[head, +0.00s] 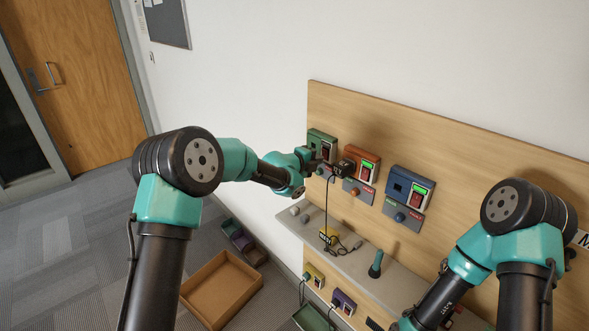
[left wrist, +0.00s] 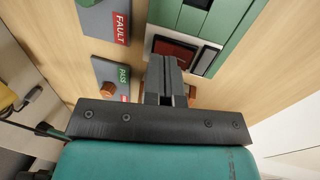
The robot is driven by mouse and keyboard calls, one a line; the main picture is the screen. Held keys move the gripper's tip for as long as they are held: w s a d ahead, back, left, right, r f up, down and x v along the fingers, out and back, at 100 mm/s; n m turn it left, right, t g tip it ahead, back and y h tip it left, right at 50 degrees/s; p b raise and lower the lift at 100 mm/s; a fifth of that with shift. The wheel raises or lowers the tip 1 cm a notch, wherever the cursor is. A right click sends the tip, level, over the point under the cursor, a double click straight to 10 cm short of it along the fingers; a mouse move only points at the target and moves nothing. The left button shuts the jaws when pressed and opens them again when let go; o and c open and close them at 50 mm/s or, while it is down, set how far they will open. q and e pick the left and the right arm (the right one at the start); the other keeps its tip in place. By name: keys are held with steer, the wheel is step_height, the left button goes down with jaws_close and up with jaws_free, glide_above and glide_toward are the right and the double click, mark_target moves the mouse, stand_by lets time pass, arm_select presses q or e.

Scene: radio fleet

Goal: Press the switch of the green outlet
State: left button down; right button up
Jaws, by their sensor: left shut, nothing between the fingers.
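The green outlet (head: 322,141) is the leftmost of three outlets on the wooden board. My left gripper (head: 316,163) is in front of its lower part and hides some of it. In the left wrist view the outlet's green housing (left wrist: 228,32) fills the top right, with a dark red switch (left wrist: 172,52) in a pale frame. The left fingers (left wrist: 165,80) are shut, empty, and overlap the switch's lower edge; I cannot tell whether they touch it. The right arm reaches down at the lower right, its gripper out of view.
An orange outlet (head: 363,160) and a blue outlet (head: 410,188) sit to the right, both with green lights. A black plug (head: 344,168) with a hanging cable is by the orange one. A grey shelf (head: 350,262) below carries small items. A brown box (head: 222,288) lies on the floor.

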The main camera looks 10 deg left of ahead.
arm_select(q)
steer(key=f+v, duration=0.2)
steer(key=v, duration=1)
steer(key=shift+s+a, duration=0.25)
steer(key=shift+s, duration=0.1)
steer(key=shift+f, duration=0.1)
steer(key=s+a+f+n+g+y, duration=0.25)
steer(key=s+f+n, duration=0.25)
steer(key=f, duration=0.4)
steer(key=s+a+f+n+g+y, duration=0.1)
steer(key=s+a+f+n, duration=0.3)
steer(key=f, duration=0.5)
steer(key=s+a+f+n+g+y, duration=0.1)
steer(key=s+a+f+n, duration=0.1)
steer(key=s+f+n, duration=0.5)
steer(key=s+a+f+n+g, duration=0.1)
steer(key=s+f+n+g, duration=0.1)
steer(key=s+f+n, duration=0.2)
steer(key=s+a+f+n+g+y, duration=0.1)
steer(key=s+f+n, duration=0.3)
steer(key=s, duration=0.6)
steer(key=s+a+f+n+g+y, duration=0.1)
steer(key=s+f+n+g, duration=0.2)
steer(key=s, duration=0.5)
steer(key=shift+a+f+n, duration=0.25)
steer(key=shift+f+n, duration=0.45)
steer(key=shift+f, duration=0.2)
